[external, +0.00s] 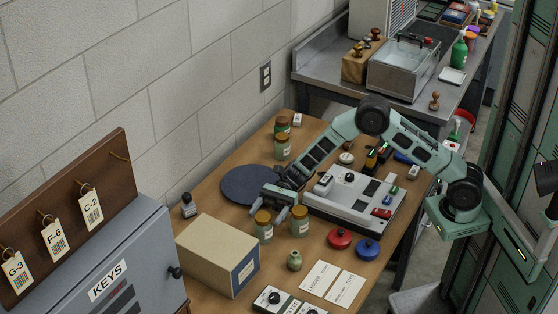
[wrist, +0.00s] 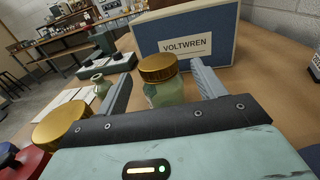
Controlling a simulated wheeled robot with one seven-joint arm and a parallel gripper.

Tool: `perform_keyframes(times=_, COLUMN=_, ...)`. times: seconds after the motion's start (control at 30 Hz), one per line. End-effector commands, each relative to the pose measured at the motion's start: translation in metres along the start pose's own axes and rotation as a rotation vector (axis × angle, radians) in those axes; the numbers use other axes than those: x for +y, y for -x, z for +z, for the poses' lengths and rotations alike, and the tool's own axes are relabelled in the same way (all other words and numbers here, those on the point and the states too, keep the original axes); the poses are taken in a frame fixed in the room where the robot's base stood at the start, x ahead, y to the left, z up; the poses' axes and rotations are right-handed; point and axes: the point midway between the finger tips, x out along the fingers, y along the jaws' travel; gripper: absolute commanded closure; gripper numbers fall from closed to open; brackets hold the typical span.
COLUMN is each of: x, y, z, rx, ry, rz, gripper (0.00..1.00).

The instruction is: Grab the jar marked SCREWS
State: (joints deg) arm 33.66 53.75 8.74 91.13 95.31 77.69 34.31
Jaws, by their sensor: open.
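My gripper (external: 272,208) is open, low over the wooden table. In the wrist view its two fingers stand on either side of a greenish glass jar with a gold lid (wrist: 164,88), with gaps showing. This jar also shows in the external view (external: 263,232), just in front of the fingers. Its label is mostly turned away in the wrist view and too small to read outside. A second gold-lidded jar (external: 299,226) stands to its right; its lid shows at lower left in the wrist view (wrist: 62,124). Further jars (external: 282,150) stand at the back; I cannot read which is marked SCREWS.
A cardboard box (external: 208,258) with a blue VOLTWREN face (wrist: 188,35) stands close beyond the jar. A small green vase (external: 294,260), red and blue round pads (external: 340,238) and a grey console (external: 352,203) are nearby. A dark disc (external: 245,184) lies behind.

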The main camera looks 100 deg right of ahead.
Motion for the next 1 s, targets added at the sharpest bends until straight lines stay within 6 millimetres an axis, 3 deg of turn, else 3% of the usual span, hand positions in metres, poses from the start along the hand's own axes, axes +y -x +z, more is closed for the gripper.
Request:
perform_keyframes(times=0.03, x=0.002, y=-0.013, z=0.002, rx=-0.002, ry=0.003, rz=0.007, gripper=0.31)
perform_keyframes(times=0.2, x=0.001, y=-0.038, z=0.002, rx=-0.002, ry=0.004, rz=0.005, gripper=0.31)
perform_keyframes(times=0.57, x=0.001, y=-0.049, z=0.003, rx=-0.001, ry=0.003, rz=0.002, gripper=0.31)
perform_keyframes(times=0.77, x=0.001, y=-0.048, z=0.003, rx=-0.002, ry=0.003, rz=0.002, gripper=0.83)
perform_keyframes(times=1.0, x=0.001, y=-0.048, z=0.004, rx=-0.002, ry=0.004, rz=0.003, gripper=0.83)
